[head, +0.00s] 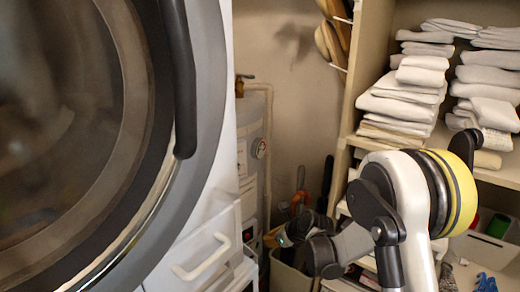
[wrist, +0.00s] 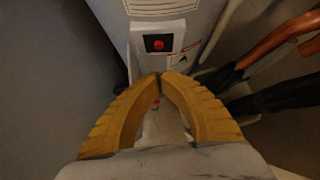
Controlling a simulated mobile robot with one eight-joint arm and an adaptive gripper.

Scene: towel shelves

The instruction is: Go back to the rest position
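My gripper (wrist: 160,76) shows in the wrist view with two ribbed yellow fingers. Their tips meet at the middle, and nothing is visibly held between them. Beyond the tips is a pale appliance body (wrist: 160,35) with a red button on a dark panel.
A large round-door washer (head: 205,100) fills the left of the head view. Shelves (head: 365,60) with folded white towels (head: 405,95) stand at the right. A grey tank (head: 250,140) is behind. Long-handled tools (wrist: 265,60) stand close right of my gripper in the wrist view.

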